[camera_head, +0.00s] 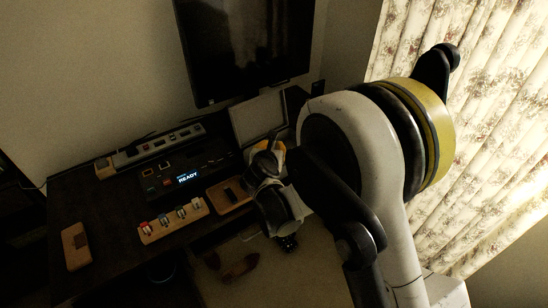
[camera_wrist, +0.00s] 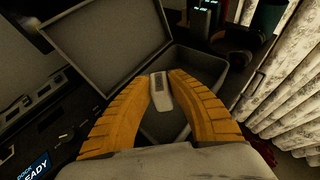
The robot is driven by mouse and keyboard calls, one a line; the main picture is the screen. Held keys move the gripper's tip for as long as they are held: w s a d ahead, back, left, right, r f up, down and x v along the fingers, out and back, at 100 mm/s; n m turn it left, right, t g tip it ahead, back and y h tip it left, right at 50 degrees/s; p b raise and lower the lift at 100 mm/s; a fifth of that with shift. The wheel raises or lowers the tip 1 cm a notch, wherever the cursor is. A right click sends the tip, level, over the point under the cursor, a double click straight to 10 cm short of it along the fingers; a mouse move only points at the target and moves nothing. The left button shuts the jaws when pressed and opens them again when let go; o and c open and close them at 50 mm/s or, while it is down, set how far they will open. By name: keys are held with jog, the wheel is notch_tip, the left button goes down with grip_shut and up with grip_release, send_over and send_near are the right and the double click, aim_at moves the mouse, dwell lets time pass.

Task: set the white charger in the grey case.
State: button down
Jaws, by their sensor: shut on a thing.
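The white charger (camera_wrist: 160,92) is between the two ridged yellow fingers of my gripper (camera_wrist: 164,79), which is shut on it. The grey case stands open on the dark desk; its raised lid (camera_wrist: 112,42) is at the upper left in the wrist view and its hollow base (camera_wrist: 208,68) lies below the fingers. The charger appears over the base's interior; its height above the case floor is hard to tell. In the head view the case lid (camera_head: 259,117) shows behind my gripper (camera_head: 268,148). My arm hides the case base and the charger there.
A dock with a lit READY display (camera_head: 187,178) is left of the case. In front are a wooden rack of small coloured pieces (camera_head: 172,221) and a wooden block (camera_head: 75,246). A dark screen (camera_head: 245,45) hangs behind. A floral curtain (camera_head: 490,150) is at right.

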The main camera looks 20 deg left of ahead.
jog(key=w+f+b, duration=0.1)
jog(key=f, duration=0.1)
jog(key=w+f+b, duration=0.1)
jog(key=f, duration=0.1)
jog(key=w+a+f+b, duration=0.1)
jog(key=f, duration=0.1)
jog(key=shift+w+f, duration=0.15)
jog(key=shift+w, duration=0.1)
jog(key=c, duration=1.4)
grip_release()
jog(key=shift+o, duration=0.2)
